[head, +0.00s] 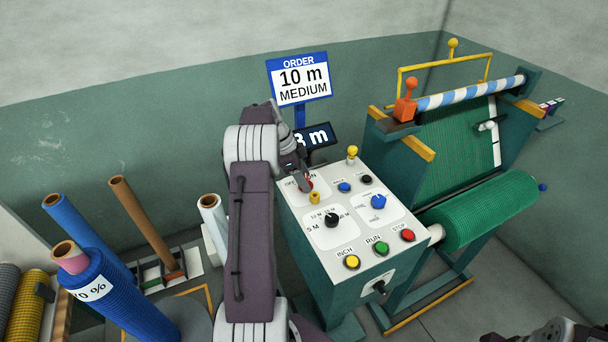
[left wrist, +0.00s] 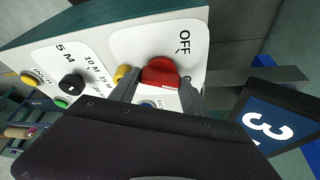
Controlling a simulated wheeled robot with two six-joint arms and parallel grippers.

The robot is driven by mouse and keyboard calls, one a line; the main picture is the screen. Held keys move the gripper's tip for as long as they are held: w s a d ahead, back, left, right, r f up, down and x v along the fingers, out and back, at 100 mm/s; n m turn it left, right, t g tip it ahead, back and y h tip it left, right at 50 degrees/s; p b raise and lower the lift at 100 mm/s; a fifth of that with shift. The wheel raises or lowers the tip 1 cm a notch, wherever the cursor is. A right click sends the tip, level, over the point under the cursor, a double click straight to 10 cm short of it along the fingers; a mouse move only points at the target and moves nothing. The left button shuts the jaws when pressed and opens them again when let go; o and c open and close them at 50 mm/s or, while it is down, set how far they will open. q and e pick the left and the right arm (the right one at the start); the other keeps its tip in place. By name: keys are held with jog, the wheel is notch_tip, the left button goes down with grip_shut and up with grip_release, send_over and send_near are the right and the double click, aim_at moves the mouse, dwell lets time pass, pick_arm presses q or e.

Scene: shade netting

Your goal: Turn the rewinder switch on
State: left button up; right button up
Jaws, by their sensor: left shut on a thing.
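The rewinder's control panel (head: 294,204) is the white sloped top of a green console. Its red OFF/ON switch (left wrist: 160,73) shows in the left wrist view, near the OFF label. My left gripper (left wrist: 163,84) has its fingers on both sides of the red switch and is shut on it. In the head view my left gripper (head: 306,184) is at the panel's upper left corner and hides most of the switch. The ON label is partly covered, and I cannot tell the switch's exact angle. My right gripper is not clearly in view; only a dark arm part shows at the bottom right.
The panel also has a black length knob (head: 332,220), a blue knob (head: 378,202), and yellow (head: 352,262), green (head: 382,248) and red (head: 408,235) buttons. A display (head: 318,136) stands behind. The rewinder with green netting (head: 487,210) is at right, upright rolls (head: 95,285) at left.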

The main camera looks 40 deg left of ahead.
pick_arm(q)
jog(key=m+p, duration=0.2)
jog(key=m, duration=0.1)
jog(key=shift+w+r+g+h+p, duration=0.1)
jog(key=shift+r+g+h+p, duration=0.2)
jog(key=shift+g+h, duration=0.1)
jog(key=shift+f+m+g+p, duration=0.2)
jog(key=shift+m+g+p, duration=0.1)
jog(key=shift+m+p, duration=0.35)
jog(key=o, duration=1.4)
